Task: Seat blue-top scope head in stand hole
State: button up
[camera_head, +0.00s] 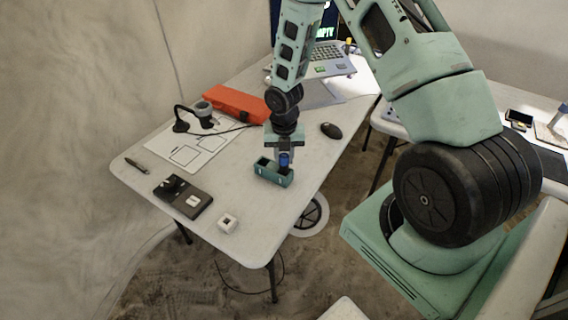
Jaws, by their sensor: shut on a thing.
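My gripper (284,151) points straight down over the table and is shut on the blue-top scope head (285,160). Only a small blue part of the head shows below the fingers. The head is upright at the right end of a teal open-topped box (272,177); I cannot tell if it is inside the box or just above it. A black stand (181,125) with a curved arm stands on the white mat at the back left. A grey round piece (204,107) is beside it; its hole is too small to make out.
The white mat (186,154) has printed outlines, and a dark cable crosses it. An orange case (236,103) lies behind. A mouse (331,130), a laptop (329,62), a black device (183,196), a small white cube (228,222) and a pen (135,165) are also on the table (240,185).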

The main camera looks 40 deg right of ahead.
jog(key=shift+f, duration=0.35)
jog(key=shift+f, duration=0.15)
jog(key=o, duration=1)
